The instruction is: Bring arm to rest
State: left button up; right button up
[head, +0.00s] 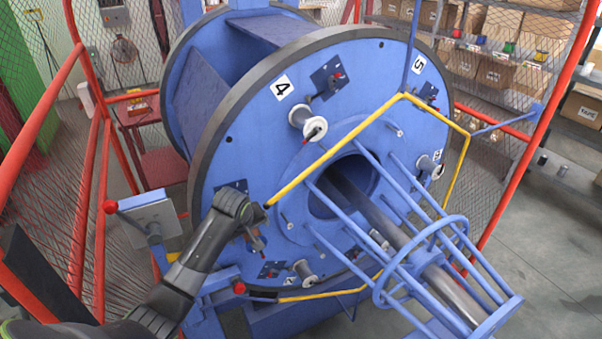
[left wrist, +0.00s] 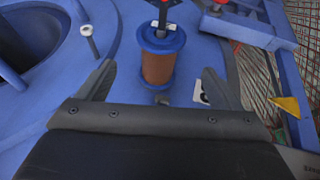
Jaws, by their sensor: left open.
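My left arm reaches in from the left in the head view, with its left gripper (head: 256,243) in front of the lower left of the big blue disc (head: 250,140). In the left wrist view the left gripper (left wrist: 163,90) has its two dark fingers spread wide with nothing between them. A bobbin with copper-brown winding and blue flanges (left wrist: 158,62) is on the disc just beyond the fingertips; I see no contact. My right gripper is not in view.
Blue bars and a ring (head: 385,300) stick out from the disc at right. A yellow frame (head: 335,150) crosses in front. Red fence posts (head: 72,50) and mesh surround the machine. A grey box with a red-knobbed lever (head: 150,215) stands left of my arm. Shelves with boxes (head: 495,75) are at the back right.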

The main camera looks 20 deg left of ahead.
pick_arm(q)
jog(key=s+d+f+m, duration=0.1)
jog(key=s+d+m, duration=0.15)
jog(key=s, duration=0.95)
jog(key=s+d+f+m+g, duration=0.15)
jog(key=s+m, duration=0.25)
jog(key=s, duration=0.7)
jog(key=s+d+m, duration=0.3)
jog(key=s, duration=0.9)
notch_tip(320, 180, down, 33)
jog(key=a+g+b, duration=0.1)
jog(key=a+b, duration=0.1)
jog(key=b, duration=0.6)
jog(key=s+d+f+b, duration=0.1)
jog(key=s+f+b, duration=0.2)
jog(key=s+f, duration=0.4)
jog(key=s+f+g+b, duration=0.1)
jog(key=s+f+b, duration=0.2)
jog(key=s+f, duration=0.5)
notch_tip(320, 180, down, 7)
jog(key=shift+s+d+h, duration=0.2)
jog(key=shift+d+h, duration=0.1)
jog(key=shift+d, duration=0.05)
